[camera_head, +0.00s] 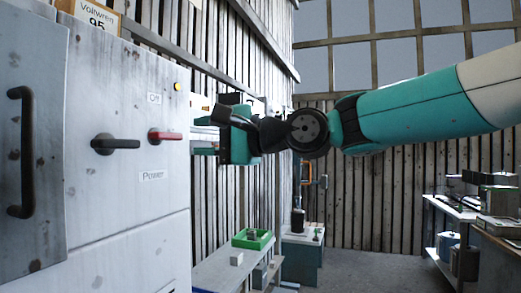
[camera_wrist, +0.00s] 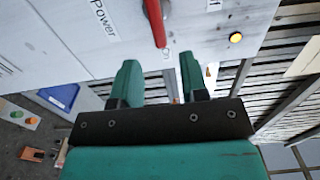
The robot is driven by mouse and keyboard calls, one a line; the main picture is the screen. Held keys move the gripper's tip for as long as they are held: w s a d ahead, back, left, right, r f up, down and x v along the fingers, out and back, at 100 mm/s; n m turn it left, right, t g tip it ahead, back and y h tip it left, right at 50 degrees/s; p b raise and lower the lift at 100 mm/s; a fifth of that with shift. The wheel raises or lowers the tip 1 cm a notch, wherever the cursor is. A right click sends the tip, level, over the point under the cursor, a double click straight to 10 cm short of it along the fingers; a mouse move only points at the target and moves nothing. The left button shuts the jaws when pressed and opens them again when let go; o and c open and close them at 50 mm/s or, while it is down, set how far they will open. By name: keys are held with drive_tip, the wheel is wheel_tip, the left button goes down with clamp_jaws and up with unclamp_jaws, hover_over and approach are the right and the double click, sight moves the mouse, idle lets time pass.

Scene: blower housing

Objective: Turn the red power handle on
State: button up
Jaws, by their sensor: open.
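The red power handle (camera_head: 165,135) sits on the front of the grey cabinet (camera_head: 90,180), to the right of a black handle (camera_head: 115,144). It lies level, its free end pointing right. A "Power" label (camera_head: 152,176) is below it, and a small label (camera_head: 154,98), hard to read, is above. My gripper (camera_head: 203,136) is open and empty just right of the handle, apart from it. In the wrist view the red handle (camera_wrist: 155,22) points toward the gap between the open fingers of my gripper (camera_wrist: 158,68), its tip short of them.
A yellow button (camera_head: 178,87) is on the panel above the handle; it also shows in the wrist view (camera_wrist: 236,37). A large black door pull (camera_head: 22,152) stands out at far left. Below right is a bench with a green bin (camera_head: 252,239).

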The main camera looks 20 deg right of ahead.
drive_tip(key=b+v, duration=0.3)
drive_tip(key=v, duration=0.7)
drive_tip(key=shift+s+d, duration=0.3)
drive_tip(key=s+a+f+n+g+h, duration=0.2)
drive_tip(key=a+f+n+g+h, duration=0.15)
drive_tip(key=f, duration=0.75)
drive_tip(key=s+d+f+n+g+h, duration=0.1)
drive_tip(key=s+f+n+g+h, duration=0.2)
drive_tip(key=s+f+n, duration=0.2)
drive_tip(key=s+d+f+n+g+h, duration=0.2)
drive_tip(key=s+f+n, duration=0.4)
drive_tip(key=s+f, duration=0.6)
wheel_tip(320, 180, down, 6)
drive_tip(key=shift+s+r+g+h, duration=0.25)
drive_tip(key=shift+g+h, duration=0.5)
drive_tip(key=shift+g, duration=0.5)
drive_tip(key=shift+d, duration=0.15)
